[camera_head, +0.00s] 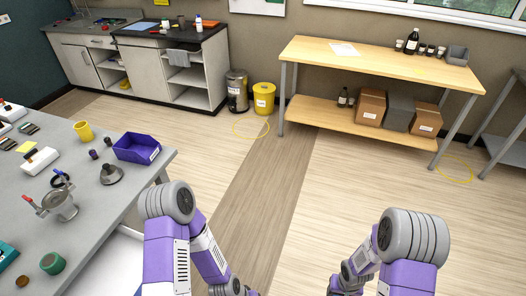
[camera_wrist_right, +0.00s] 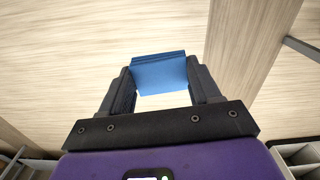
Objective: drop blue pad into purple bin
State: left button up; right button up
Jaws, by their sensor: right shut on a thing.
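The blue pad (camera_wrist_right: 159,73) is between the fingertips of my right gripper (camera_wrist_right: 161,84) in the right wrist view, and the gripper is shut on it. Bare wood floor shows behind the pad. The purple bin (camera_head: 137,148) stands on the grey table at the left of the head view, near the table's right edge. It has a white label on its front, and its inside looks empty. In the head view both my arms come in at the bottom, and neither gripper can be made out there. The pad does not show in the head view.
A wooden workbench (camera_head: 380,64) stands at the back right. The floor between table and workbench is clear.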

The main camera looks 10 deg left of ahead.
aim_at(144, 152)
jog(key=i, duration=2.6)
jog(key=u, duration=3.65)
